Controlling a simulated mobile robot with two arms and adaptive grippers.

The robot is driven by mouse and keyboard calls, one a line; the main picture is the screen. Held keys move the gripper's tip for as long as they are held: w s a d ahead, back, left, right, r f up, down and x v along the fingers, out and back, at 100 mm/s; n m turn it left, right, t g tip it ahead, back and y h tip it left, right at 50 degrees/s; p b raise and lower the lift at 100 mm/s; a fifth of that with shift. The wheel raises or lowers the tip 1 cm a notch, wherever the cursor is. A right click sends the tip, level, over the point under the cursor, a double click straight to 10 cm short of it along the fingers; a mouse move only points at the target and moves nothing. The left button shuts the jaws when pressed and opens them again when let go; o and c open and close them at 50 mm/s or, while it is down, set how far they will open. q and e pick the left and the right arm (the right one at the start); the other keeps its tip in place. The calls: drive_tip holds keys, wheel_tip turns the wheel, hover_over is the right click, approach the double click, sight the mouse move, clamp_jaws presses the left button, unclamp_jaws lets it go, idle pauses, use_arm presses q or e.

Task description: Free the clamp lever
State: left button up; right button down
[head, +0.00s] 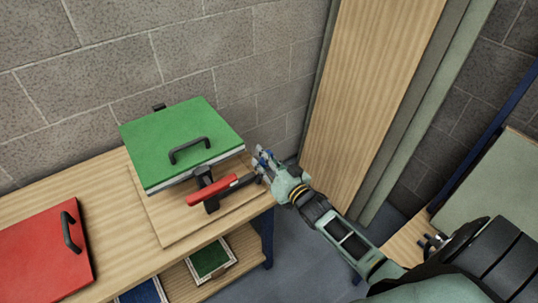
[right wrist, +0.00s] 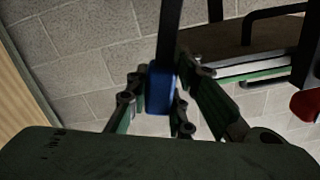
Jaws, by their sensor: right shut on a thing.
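A clamp with a red handle (head: 212,190) and dark metal parts stands at the front edge of a green panel (head: 180,135) with a black handle. My right gripper (head: 264,160) is at the panel's right front corner, beside the clamp. It is shut on a blue grip (right wrist: 161,88), which sits on a dark bar (right wrist: 170,30) in the right wrist view. The fingers lie on both sides of the blue grip. The red handle also shows at the right edge of the wrist view (right wrist: 305,106). My left gripper is out of view.
The green panel rests on a wooden board (head: 160,222) on the workbench. A red panel (head: 40,250) with a black handle lies at left. A lower shelf holds a green-topped tray (head: 210,258). A tall wooden board (head: 365,90) stands behind my right arm, by the block wall.

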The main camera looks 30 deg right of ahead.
drive_tip(key=shift+a+r+n, duration=0.1)
drive_tip(key=shift+a+n, duration=0.25)
drive_tip(key=shift+n, duration=0.15)
drive_tip(key=shift+s, duration=0.1)
drive_tip(key=c, duration=1.5)
unclamp_jaws()
drive_tip(key=shift+s, duration=0.1)
drive_tip(key=s, duration=1.1)
drive_tip(key=shift+s+d, duration=0.35)
drive_tip(key=shift+d, duration=0.05)
